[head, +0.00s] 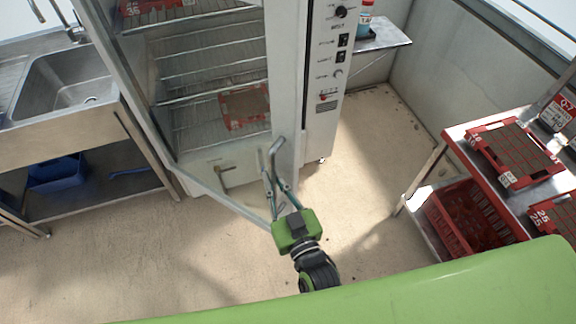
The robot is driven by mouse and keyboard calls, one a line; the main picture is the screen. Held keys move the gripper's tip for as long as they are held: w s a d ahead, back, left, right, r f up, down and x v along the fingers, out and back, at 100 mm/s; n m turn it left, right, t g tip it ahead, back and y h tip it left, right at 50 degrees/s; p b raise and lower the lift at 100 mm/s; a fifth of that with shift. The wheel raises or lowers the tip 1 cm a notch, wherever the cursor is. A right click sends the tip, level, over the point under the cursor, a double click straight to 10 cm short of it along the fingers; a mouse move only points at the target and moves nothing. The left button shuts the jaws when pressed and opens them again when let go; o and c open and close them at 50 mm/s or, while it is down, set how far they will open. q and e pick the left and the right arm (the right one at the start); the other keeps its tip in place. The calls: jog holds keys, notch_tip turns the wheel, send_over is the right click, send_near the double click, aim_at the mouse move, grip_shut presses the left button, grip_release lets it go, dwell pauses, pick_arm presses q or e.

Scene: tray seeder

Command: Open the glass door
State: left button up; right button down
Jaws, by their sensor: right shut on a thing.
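The glass door (231,206) belongs to the tall white cabinet (320,125) at the top centre. Its lower edge slants out from the cabinet's left corner toward me, so it looks partly open. The grey door handle (276,147) is a bent bar at the door's free edge. My right gripper (276,183), with a green body, reaches up from below and is shut on the handle, its fingers around the lower part. The exact contact is partly hidden by the fingers. My left gripper is not in view.
Inside the cabinet are wire racks and a red-framed tray (226,112). A steel sink (62,85) stands at left with a blue bin (57,172) below. At right, a red-edged shelf (456,150) holds red trays above a red crate (437,215). The floor between is clear.

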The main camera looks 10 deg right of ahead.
jog(key=shift+s+a, duration=0.35)
jog(key=shift+a, duration=0.05)
jog(key=c, duration=2.1)
grip_release()
jog(key=v, duration=1.2)
